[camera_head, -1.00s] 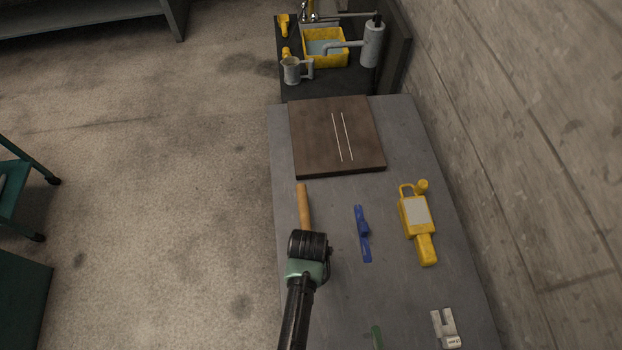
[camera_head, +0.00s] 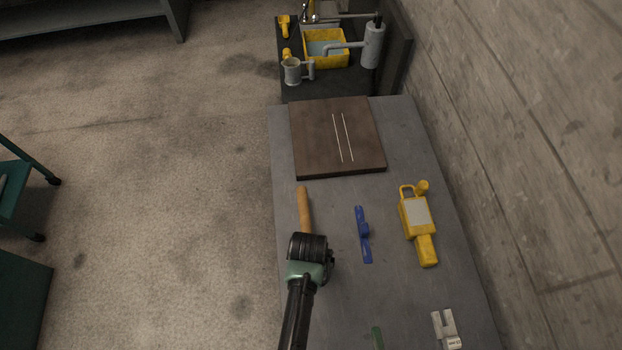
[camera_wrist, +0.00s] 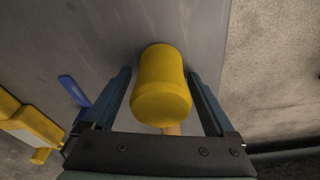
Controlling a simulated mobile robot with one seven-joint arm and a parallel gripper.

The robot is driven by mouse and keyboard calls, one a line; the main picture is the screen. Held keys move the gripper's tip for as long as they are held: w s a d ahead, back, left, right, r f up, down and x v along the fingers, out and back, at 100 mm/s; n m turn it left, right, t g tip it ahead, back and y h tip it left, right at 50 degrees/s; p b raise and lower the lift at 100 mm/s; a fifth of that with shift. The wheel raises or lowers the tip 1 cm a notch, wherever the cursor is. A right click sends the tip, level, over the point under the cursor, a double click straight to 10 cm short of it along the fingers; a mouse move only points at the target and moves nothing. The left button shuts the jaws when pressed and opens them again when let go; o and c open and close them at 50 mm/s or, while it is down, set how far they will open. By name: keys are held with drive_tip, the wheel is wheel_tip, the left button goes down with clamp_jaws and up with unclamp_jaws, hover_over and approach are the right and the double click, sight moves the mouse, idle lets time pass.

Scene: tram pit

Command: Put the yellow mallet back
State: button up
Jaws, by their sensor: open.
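The yellow mallet lies on the grey bench. Its wooden handle (camera_head: 304,208) points toward the brown board in the head view, and my arm hides its head there. The wrist view shows the yellow mallet head (camera_wrist: 161,85) large and close, with a bit of handle below it. My gripper (camera_wrist: 157,74) is open, with one finger on each side of the head. Gaps show between the head and both fingers, so it is not gripped. In the head view my wrist covers the fingers.
The grey bench (camera_head: 400,140) carries a brown board (camera_head: 315,145) with two white lines, a blue tool (camera_head: 362,235), a yellow device (camera_head: 416,215) and a pale grey piece (camera_head: 445,328). Behind is a dark stand with a yellow basin (camera_head: 343,58). A wall runs along the right.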

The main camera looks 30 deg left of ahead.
drive_tip(key=r, duration=0.4)
drive_tip(key=s+r, duration=0.1)
drive_tip(key=r, duration=0.3)
drive_tip(key=s+r, duration=0.1)
drive_tip(key=r, duration=0.3)
drive_tip(key=shift+d, duration=0.3)
drive_tip(key=shift+w, duration=0.15)
